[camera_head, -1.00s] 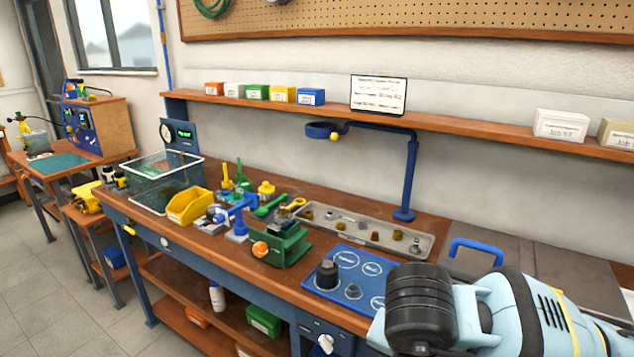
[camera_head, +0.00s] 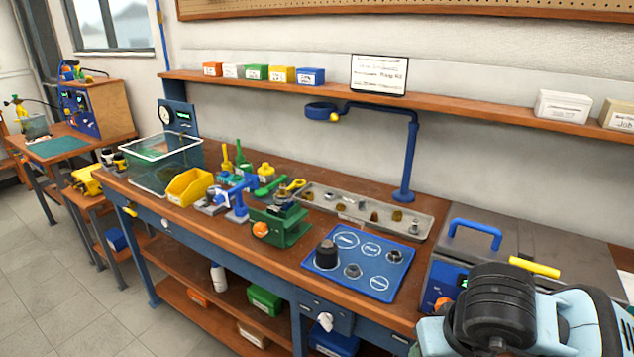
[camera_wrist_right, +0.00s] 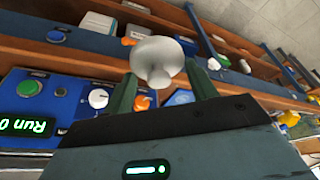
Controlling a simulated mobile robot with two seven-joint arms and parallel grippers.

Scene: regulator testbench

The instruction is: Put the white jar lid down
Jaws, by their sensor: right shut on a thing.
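The white jar lid (camera_wrist_right: 157,57) is a round, pale piece with a small knob, seen in the right wrist view. My right gripper (camera_wrist_right: 162,82) is shut on it, with one dark green finger on each side. The lid is held in the air, with shelves and blue-fronted equipment behind it. In the head view my right arm (camera_head: 520,325) fills the lower right corner, and its fingers and the lid are out of that view. My left gripper is in neither current view.
A blue mat (camera_head: 378,286) with printed circles and a few dark parts lies on the bench. A grey tray (camera_head: 330,206) of small parts, a green fixture (camera_head: 280,233) and a blue-handled machine (camera_head: 475,234) surround it. Bare wood shows along the bench front.

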